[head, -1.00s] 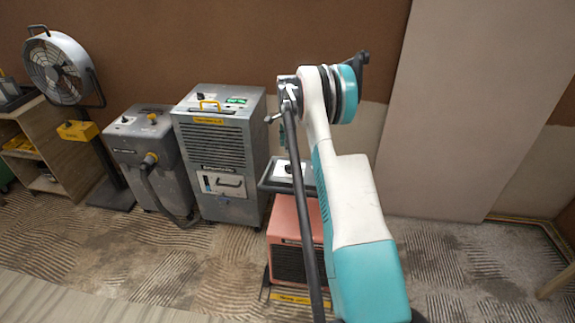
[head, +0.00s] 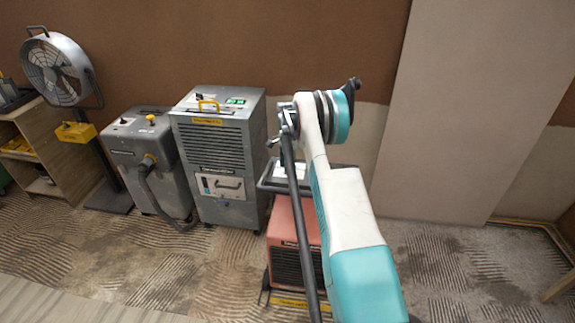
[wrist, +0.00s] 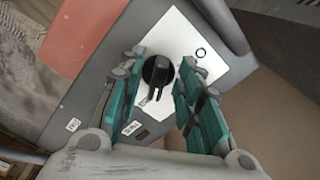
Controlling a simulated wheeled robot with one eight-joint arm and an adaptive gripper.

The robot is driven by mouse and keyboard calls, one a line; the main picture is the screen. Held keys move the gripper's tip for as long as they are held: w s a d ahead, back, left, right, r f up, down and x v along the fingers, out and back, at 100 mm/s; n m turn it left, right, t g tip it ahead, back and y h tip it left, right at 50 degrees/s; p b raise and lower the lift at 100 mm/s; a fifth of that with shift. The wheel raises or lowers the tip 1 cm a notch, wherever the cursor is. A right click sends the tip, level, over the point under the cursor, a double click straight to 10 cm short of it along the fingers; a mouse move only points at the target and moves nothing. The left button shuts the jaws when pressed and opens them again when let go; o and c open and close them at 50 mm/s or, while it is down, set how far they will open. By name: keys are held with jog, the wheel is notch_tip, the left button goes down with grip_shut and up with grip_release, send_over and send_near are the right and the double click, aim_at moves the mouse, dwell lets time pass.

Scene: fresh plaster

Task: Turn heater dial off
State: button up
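The heater (head: 292,240) is a salmon-red box with a dark grille, standing on the floor in front of my arm in the head view. In the wrist view its black dial (wrist: 157,71) sits on a white plate (wrist: 195,35) on a grey panel, with a ring mark on the plate to the dial's upper right. My gripper (wrist: 160,72) is open, one teal finger on each side of the dial. I cannot tell whether the fingers touch it. In the head view my arm hides the dial and much of the heater.
A grey dehumidifier (head: 218,155) stands just left of the heater, with a grey machine with a hose (head: 145,160) beyond it. A fan (head: 57,68) and a wooden shelf (head: 75,165) are further left. A dark bar handle (wrist: 222,22) crosses near the dial plate.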

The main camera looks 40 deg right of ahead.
grip_shut()
jog(key=shift+n, duration=0.5)
jog(key=n, duration=0.2)
jog(key=n+b, duration=0.1)
jog(key=n, duration=0.1)
jog(key=shift+s+n, duration=0.2)
jog(key=shift+n, duration=0.1)
jog(key=n, duration=0.5)
jog(key=shift+s+n, duration=0.2)
jog(key=shift+n, duration=0.1)
jog(key=n, duration=0.4)
jog(key=n+b, duration=0.1)
jog(key=n, duration=0.1)
jog(key=shift+s+d, duration=0.15)
jog(key=shift+d, duration=0.1)
jog(key=n, duration=0.6)
jog(key=shift+d+n, duration=0.25)
jog(key=shift+n, duration=0.15)
